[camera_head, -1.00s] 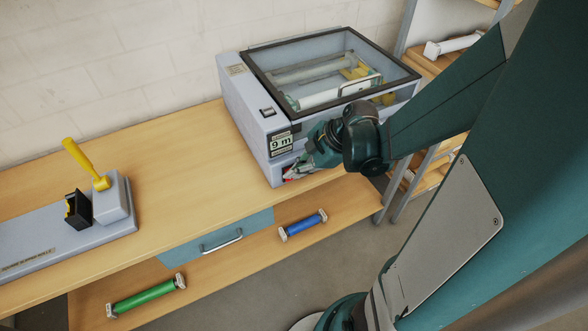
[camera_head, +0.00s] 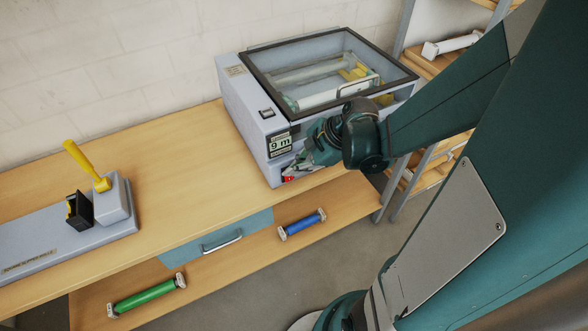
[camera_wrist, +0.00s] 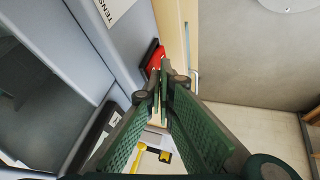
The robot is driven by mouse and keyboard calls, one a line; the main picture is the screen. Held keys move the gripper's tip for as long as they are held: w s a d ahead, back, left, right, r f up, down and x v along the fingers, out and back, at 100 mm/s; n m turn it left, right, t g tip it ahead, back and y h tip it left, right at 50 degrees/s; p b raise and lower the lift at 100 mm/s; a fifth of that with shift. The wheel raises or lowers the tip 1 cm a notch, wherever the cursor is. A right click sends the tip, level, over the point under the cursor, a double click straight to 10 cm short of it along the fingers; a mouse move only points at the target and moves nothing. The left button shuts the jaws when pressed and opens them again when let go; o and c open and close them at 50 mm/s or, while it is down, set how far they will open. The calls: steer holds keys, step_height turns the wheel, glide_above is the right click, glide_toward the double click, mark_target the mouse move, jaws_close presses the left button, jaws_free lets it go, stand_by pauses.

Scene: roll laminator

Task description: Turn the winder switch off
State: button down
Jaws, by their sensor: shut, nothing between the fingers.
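The roll laminator (camera_head: 243,110) is a grey machine with a clear framed lid on the wooden bench. A red switch (camera_head: 288,178) shows low on its front face, below the "9 m" display (camera_head: 281,144). In the wrist view the red switch (camera_wrist: 155,60) sits in a dark surround on the grey face. My gripper (camera_head: 298,170) is shut and empty, with its tips close to the red switch. In the wrist view the fingertips (camera_wrist: 164,68) overlap the edge of the switch. I cannot tell whether they touch it. No label on the switch is readable.
A blue roll (camera_head: 302,224) and a green roll (camera_head: 147,295) lie on the lower shelf. A drawer (camera_head: 215,238) with a handle is under the bench. A grey base with a yellow lever (camera_head: 86,162) stands at the left. The bench between is clear.

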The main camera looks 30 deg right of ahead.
stand_by(0.3)
steer(key=s+p+v, duration=0.2)
steer(key=v, duration=0.9)
steer(key=shift+s+a, duration=0.2)
steer(key=shift+s, duration=0.05)
steer(key=shift+r, duration=0.1)
steer(key=shift+a, duration=0.1)
stand_by(0.6)
